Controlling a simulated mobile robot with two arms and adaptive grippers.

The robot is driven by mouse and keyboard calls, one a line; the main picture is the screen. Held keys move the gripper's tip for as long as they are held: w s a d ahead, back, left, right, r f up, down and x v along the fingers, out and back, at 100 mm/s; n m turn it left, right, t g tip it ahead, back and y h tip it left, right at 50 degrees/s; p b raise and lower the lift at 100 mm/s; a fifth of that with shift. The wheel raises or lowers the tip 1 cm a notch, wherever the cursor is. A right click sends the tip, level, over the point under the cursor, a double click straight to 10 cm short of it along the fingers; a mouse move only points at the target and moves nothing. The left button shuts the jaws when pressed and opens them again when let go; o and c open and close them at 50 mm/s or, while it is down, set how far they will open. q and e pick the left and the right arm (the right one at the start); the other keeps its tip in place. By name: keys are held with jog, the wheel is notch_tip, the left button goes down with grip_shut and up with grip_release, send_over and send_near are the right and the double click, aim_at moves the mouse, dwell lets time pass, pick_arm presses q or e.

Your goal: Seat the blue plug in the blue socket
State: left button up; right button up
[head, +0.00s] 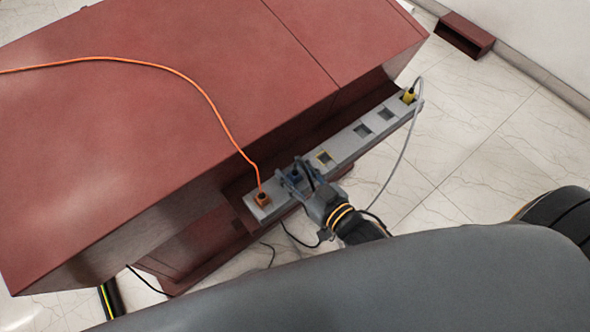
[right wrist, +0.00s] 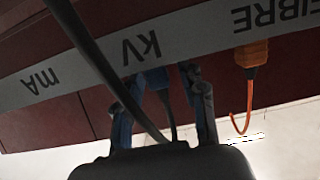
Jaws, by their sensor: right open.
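My left gripper is not in view.
The strip runs along a large red cabinet (head: 150,110). An orange cable (head: 200,88) crosses the cabinet top to the orange plug. A yellow plug (head: 409,96) with a grey cable (head: 401,150) is at the strip's far end. Empty sockets lie between. Pale tiled floor is open at right.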

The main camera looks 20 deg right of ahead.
jog(key=shift+r, duration=0.1)
jog(key=v, duration=1.2)
jog(key=s+d+f+g+h, duration=0.1)
jog(key=d+f+g, duration=0.1)
jog(key=f, duration=0.8)
jog(key=s+d+f+g+h, duration=0.1)
jog(key=f, duration=0.9)
jog(key=s+d+f+m+g+h, duration=0.1)
jog(key=s+d+f+g, duration=0.3)
jog(key=f, duration=0.7)
jog(key=s+f+g+h, duration=0.2)
jog(key=s+f, duration=0.3)
jog(key=f, duration=0.6)
jog(key=s+f+g, duration=0.4)
jog(key=s+f, duration=0.3)
jog(key=s, duration=0.2)
jog(key=shift+s+d+f+m+g, duration=0.15)
jog(key=shift+s+d+m+g, duration=0.15)
jog(key=shift+s+d, duration=0.1)
